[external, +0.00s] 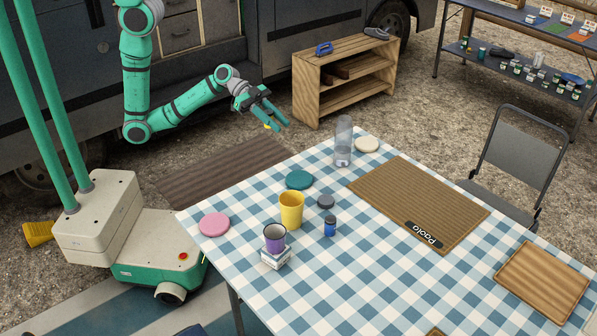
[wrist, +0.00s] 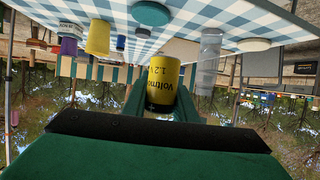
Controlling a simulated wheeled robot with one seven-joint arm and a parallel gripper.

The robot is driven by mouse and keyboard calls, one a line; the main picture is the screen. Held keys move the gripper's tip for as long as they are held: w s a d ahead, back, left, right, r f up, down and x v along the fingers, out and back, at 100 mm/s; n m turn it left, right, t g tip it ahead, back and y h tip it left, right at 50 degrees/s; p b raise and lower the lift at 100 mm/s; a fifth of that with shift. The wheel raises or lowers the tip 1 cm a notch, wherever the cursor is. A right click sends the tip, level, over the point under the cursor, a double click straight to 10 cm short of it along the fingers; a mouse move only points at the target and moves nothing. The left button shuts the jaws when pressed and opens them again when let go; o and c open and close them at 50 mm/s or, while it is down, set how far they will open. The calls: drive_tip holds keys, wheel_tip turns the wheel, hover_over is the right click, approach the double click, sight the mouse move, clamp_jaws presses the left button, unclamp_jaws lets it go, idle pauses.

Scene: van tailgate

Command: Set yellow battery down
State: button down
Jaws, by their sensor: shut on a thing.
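The yellow battery (wrist: 163,84) with black lettering is gripped between the two green fingers of my gripper (wrist: 161,95) in the wrist view. In the external view only a small yellow part of the battery (external: 267,126) shows under my gripper (external: 280,125). My gripper is shut on it and holds it in the air, off the far left edge of the checked table (external: 300,309). The battery touches no surface that I can see.
On the table are a clear bottle (external: 343,150), a yellow cup (external: 291,212), a purple mug (external: 275,240) on a small box, a small blue cylinder (external: 330,227), several round discs and a brown mat (external: 400,195). A wooden shelf (external: 310,92) stands behind. The table's front middle is clear.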

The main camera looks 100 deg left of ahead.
hover_over(318, 165)
drive_tip(key=f, duration=0.9)
drive_tip(key=shift+s, duration=0.3)
drive_tip(key=shift+w+f, duration=0.25)
drive_tip(key=shift+f, duration=1.7)
drive_tip(key=shift+f, duration=0.1)
drive_tip(key=c, duration=1.4)
unclamp_jaws()
drive_tip(key=shift+c, duration=0.2)
